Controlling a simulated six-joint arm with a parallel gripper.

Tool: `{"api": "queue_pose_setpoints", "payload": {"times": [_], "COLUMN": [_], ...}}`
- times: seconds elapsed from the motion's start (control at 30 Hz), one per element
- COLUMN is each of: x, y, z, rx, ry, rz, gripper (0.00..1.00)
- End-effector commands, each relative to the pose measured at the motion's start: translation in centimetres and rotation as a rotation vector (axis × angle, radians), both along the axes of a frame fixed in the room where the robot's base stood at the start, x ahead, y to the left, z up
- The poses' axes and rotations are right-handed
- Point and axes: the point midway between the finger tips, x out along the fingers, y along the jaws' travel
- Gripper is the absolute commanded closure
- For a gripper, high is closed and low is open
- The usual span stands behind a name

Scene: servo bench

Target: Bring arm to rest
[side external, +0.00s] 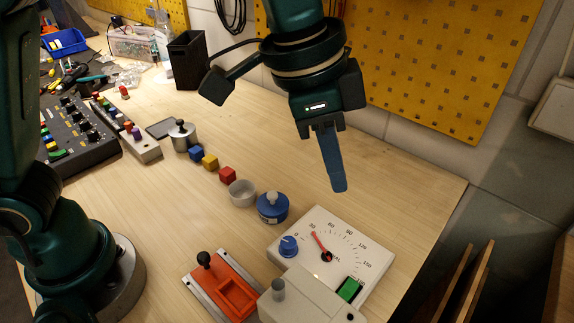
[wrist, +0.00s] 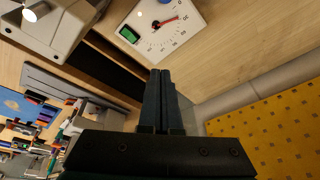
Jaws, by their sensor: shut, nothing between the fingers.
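My gripper (side external: 336,189) is in the air above the bench, pointing down, near the white dial panel. Its blue fingers are together with nothing between them. In the wrist view the closed fingers (wrist: 163,74) show at the middle. The dial panel (side external: 368,263) has a red needle, a blue knob (side external: 288,246) and a green display (side external: 349,289); the panel also shows at the top of the wrist view (wrist: 155,50). My arm comes down from the top of the side view, and its upper part is out of frame.
A blue lidded pot (side external: 272,209), a grey cup (side external: 242,194), a red cube (side external: 227,174) and an orange slider fixture (side external: 222,290) stand on the bench. A beige box (side external: 305,300) is at the front. A yellow pegboard (side external: 420,50) hangs behind. Bare wood lies right of centre.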

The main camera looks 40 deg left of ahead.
Motion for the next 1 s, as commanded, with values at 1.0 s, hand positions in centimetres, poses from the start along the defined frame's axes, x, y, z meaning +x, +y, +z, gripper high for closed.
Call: {"api": "queue_pose_setpoints", "payload": {"times": [1.0], "x": [-11.4], "y": [18.2], "z": [-2.0], "rx": [-0.129], "ry": [-0.168], "rz": [0.841], "gripper": [1.00]}}
